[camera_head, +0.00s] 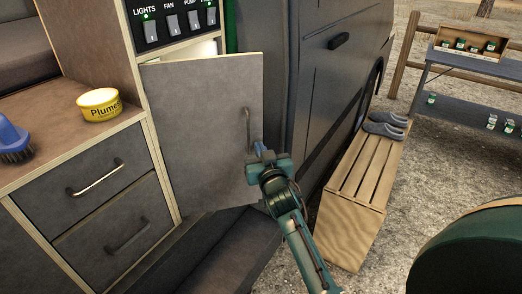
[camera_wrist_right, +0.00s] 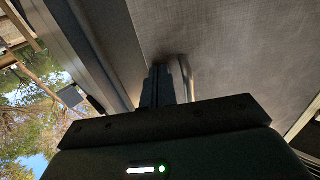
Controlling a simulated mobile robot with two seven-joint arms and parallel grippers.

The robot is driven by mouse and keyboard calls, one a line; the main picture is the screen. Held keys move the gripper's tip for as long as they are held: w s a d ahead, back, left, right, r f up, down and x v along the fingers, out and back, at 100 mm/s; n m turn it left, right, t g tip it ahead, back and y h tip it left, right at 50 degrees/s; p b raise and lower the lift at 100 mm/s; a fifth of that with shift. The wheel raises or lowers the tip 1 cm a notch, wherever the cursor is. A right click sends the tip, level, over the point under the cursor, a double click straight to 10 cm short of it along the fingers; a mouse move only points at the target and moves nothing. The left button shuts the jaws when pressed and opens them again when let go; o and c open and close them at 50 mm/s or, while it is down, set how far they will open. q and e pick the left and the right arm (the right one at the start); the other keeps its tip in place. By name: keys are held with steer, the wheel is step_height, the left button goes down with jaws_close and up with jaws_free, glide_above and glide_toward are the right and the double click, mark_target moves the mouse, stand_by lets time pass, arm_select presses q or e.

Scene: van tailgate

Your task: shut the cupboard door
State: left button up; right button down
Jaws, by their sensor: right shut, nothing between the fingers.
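The grey cupboard door (camera_head: 200,125) stands partly open below the switch panel, hinged on its left side. A gap at its top shows a pale thing inside the cupboard. Its upright bar handle (camera_head: 248,130) is near the free right edge. My right gripper (camera_head: 258,150) is shut and empty, with its fingertips close to the door face by the lower end of the handle. In the right wrist view the shut fingers (camera_wrist_right: 163,85) point at the door (camera_wrist_right: 235,50), beside the handle (camera_wrist_right: 187,75). I cannot tell whether they touch the door. My left gripper is not in view.
A yellow tin (camera_head: 100,105) and a blue brush (camera_head: 14,140) sit on the counter (camera_head: 50,120) at left, above drawers (camera_head: 95,190). A slatted wooden bench (camera_head: 365,165) with grey shoes stands right of the arm. The dark van door (camera_head: 325,80) is behind.

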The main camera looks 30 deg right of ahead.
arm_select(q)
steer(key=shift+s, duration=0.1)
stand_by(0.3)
